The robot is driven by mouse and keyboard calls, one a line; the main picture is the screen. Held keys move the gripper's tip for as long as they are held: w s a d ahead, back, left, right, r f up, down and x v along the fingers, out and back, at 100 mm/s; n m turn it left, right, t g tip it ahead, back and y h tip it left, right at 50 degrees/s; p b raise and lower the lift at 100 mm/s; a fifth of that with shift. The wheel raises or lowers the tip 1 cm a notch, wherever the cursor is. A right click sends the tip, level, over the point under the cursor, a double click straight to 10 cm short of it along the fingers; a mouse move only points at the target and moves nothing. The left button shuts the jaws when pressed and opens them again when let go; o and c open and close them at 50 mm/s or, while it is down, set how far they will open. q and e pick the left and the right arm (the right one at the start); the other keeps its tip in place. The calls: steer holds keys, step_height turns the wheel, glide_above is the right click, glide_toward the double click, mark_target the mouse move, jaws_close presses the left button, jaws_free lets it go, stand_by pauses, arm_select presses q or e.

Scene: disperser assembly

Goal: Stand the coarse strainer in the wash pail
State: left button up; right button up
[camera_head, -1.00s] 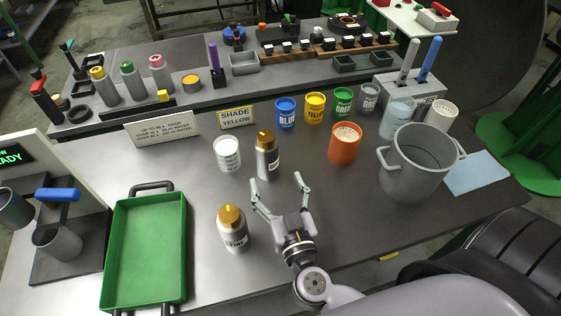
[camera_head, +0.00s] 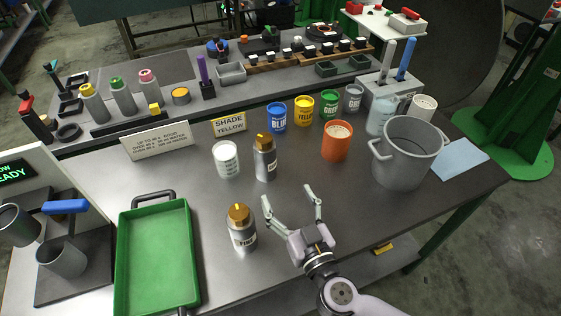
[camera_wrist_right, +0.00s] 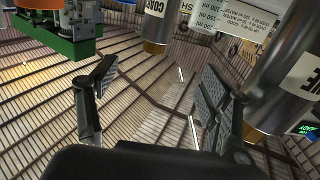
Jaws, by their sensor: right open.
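The coarse strainer (camera_head: 265,163) is a steel cylinder with a gold top. It stands upright on the table beside a white measuring beaker (camera_head: 226,161). In the right wrist view, which is upside down, its lettered label and gold end show at the top (camera_wrist_right: 155,30). The wash pail (camera_head: 402,163), grey with two side handles, stands at the right of the table. My right gripper (camera_head: 293,195) is open and empty, on the near side of the coarse strainer and apart from it. Its spread fingers also show in the right wrist view (camera_wrist_right: 152,88). My left gripper is out of view.
A similar cylinder marked FINE (camera_head: 241,232) stands left of my right gripper. An orange tub (camera_head: 336,143) stands between the coarse strainer and the pail. Several paint cans (camera_head: 304,111) line the back. A green tray (camera_head: 158,255) lies at left. A blue cloth (camera_head: 460,160) lies right of the pail.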

mark_target(269, 155)
steer(key=x, duration=1.1)
steer(key=shift+w, duration=0.4)
steer(key=x, duration=0.2)
steer(key=b+x, duration=0.1)
steer(key=x, duration=0.2)
steer(key=shift+w+d+f, duration=0.1)
steer(key=shift+w+f, duration=0.1)
steer(key=shift+w, duration=0.2)
steer(key=shift+s, duration=0.1)
steer(key=shift+c, duration=0.6)
jaws_close()
steer(key=shift+r, duration=0.2)
